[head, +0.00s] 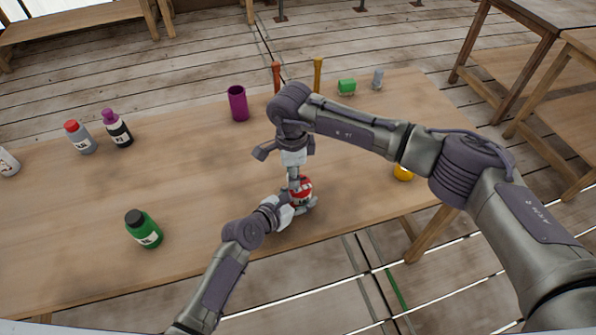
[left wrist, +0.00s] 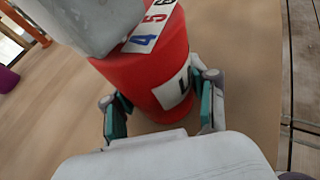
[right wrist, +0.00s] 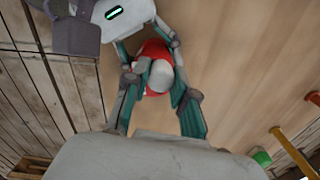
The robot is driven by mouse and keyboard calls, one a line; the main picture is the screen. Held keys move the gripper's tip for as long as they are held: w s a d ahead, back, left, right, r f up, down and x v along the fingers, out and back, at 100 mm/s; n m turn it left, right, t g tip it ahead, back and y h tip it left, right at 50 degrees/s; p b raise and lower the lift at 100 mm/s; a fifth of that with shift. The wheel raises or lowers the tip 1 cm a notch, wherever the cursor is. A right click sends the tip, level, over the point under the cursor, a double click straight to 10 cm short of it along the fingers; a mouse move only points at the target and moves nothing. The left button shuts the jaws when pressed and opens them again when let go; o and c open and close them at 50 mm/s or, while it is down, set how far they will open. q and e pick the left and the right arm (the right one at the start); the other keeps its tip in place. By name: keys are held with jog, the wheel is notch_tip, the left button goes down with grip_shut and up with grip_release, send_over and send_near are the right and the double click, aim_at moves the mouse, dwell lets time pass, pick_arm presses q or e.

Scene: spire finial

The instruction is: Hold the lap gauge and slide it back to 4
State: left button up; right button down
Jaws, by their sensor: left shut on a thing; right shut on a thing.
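The lap gauge (head: 303,187) is a red, rounded body near the table's front edge. In the left wrist view its red body (left wrist: 150,75) carries a white label and a number strip (left wrist: 149,27) showing 4, 5 and part of a 6. A grey piece (left wrist: 92,22) covers part of its top; a pale round top (right wrist: 160,77) shows in the right wrist view. My left gripper (head: 294,208) is shut on the red body from the front. My right gripper (head: 294,172) comes from above and is shut on the grey top part. The pointer's exact reading is hidden.
A green bottle (head: 144,229) stands to the left on the wooden table. A purple cup (head: 238,104), several other bottles, two upright sticks and a green block (head: 346,87) stand farther back. A yellow object (head: 403,172) sits at the right, partly behind my right arm.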

pick_arm(q)
jog(key=shift+d, duration=0.1)
pick_arm(e)
jog(key=c, duration=0.9)
grip_release()
notch_tip(320, 180, up, 12)
jog(key=shift+r, duration=0.1)
pick_arm(q)
jog(key=o, duration=1.3)
jog(key=shift+o, duration=0.2)
jog(key=shift+s, duration=0.1)
